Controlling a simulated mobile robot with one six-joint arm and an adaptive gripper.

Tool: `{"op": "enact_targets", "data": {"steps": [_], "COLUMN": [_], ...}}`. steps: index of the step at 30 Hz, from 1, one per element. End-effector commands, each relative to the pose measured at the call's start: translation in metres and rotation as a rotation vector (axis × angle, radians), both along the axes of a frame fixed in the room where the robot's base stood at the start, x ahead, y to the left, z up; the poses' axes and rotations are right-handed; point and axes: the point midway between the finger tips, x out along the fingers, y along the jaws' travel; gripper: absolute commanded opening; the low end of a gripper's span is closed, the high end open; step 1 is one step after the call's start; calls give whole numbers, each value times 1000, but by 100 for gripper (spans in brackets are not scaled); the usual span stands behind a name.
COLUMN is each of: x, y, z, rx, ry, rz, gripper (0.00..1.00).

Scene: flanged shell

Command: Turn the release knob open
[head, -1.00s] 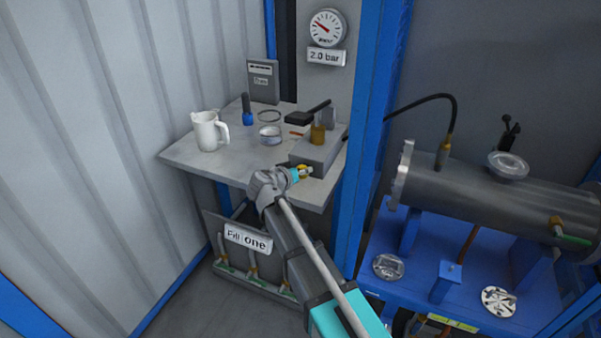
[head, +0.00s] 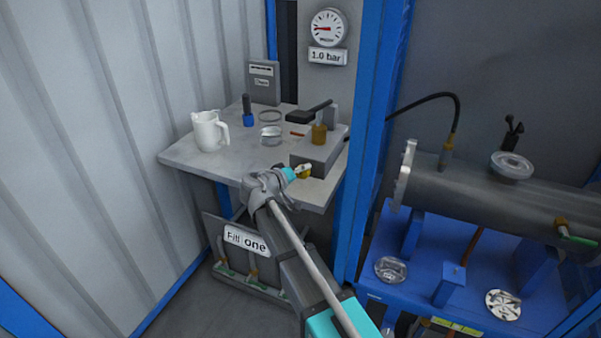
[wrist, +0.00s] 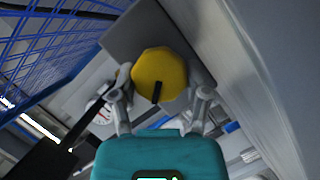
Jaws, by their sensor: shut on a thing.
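The yellow release knob (head: 304,172) sits on the front face of the grey metal box (head: 322,150) on the bench. In the wrist view the knob (wrist: 160,66) is eight-sided, with a black mark pointing toward the bottom of the picture. My gripper (head: 296,173) reaches it from the front and is shut on it. In the wrist view one finger stands on each side of the knob, and my gripper (wrist: 163,93) shows both. The gauge (head: 329,27) above has a label (head: 327,56) reading 1.0 bar.
A white jug (head: 209,131), a blue-based bottle (head: 247,112) and a glass dish (head: 271,135) stand left of the box. A black lever (head: 309,111) lies above it. A blue post (head: 372,140) rises close on the right, with a flanged grey shell (head: 480,195) beyond.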

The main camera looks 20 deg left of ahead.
Motion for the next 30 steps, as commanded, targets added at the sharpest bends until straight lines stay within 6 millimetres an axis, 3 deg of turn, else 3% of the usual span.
{"op": "enact_targets", "data": {"steps": [5,6,11,30], "x": [0,0,0,0], "y": [0,0,0,0], "z": [0,0,0,0], "rx": [1,1,1,4], "ry": [0,0,0,1], "rz": [0,0,0,0], "gripper": [13,64,94,95]}}
